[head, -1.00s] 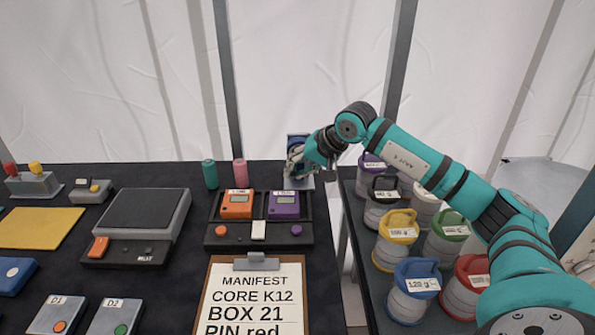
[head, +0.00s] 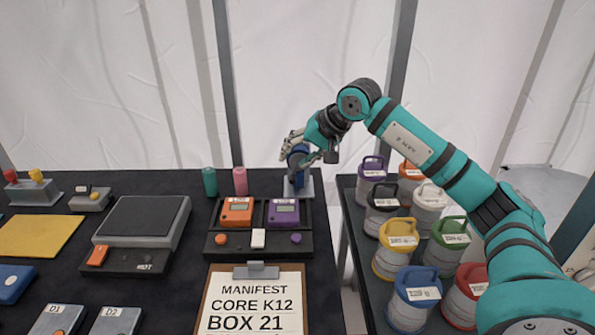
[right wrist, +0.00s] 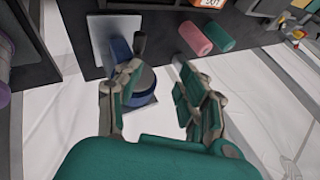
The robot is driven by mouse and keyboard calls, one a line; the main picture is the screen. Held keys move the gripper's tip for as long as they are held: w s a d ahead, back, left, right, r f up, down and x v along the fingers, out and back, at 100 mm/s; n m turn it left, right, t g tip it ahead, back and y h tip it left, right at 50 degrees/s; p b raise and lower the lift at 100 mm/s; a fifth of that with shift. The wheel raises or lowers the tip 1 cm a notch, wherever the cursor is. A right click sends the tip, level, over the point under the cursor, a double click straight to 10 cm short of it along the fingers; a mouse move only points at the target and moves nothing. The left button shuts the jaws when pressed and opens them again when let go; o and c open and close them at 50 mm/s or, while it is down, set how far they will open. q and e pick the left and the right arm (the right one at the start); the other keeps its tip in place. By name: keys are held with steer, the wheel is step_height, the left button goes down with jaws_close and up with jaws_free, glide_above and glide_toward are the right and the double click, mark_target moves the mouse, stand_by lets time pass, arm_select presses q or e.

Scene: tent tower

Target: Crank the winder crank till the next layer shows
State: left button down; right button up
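The winder (head: 298,183) stands at the back right corner of the dark table, a blue drum on a grey plate. In the right wrist view its blue drum (right wrist: 143,83) shows beyond my fingers, with a dark upright crank handle (right wrist: 140,44) beside it. My right gripper (head: 293,146) is at the top of the winder; its fingers in the right wrist view (right wrist: 158,72) are apart with a clear gap. Whether the left finger touches the crank I cannot tell. My left gripper is not in view.
Green (head: 209,182) and pink (head: 240,181) cylinders stand left of the winder. A holder with orange (head: 237,212) and purple (head: 284,212) devices is in front. Several lidded canisters (head: 398,250) fill the right-hand table. A manifest clipboard (head: 256,271) lies at the front.

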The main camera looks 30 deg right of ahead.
step_height(320, 180, up, 4)
steer(key=shift+f, duration=0.1)
stand_by(0.5)
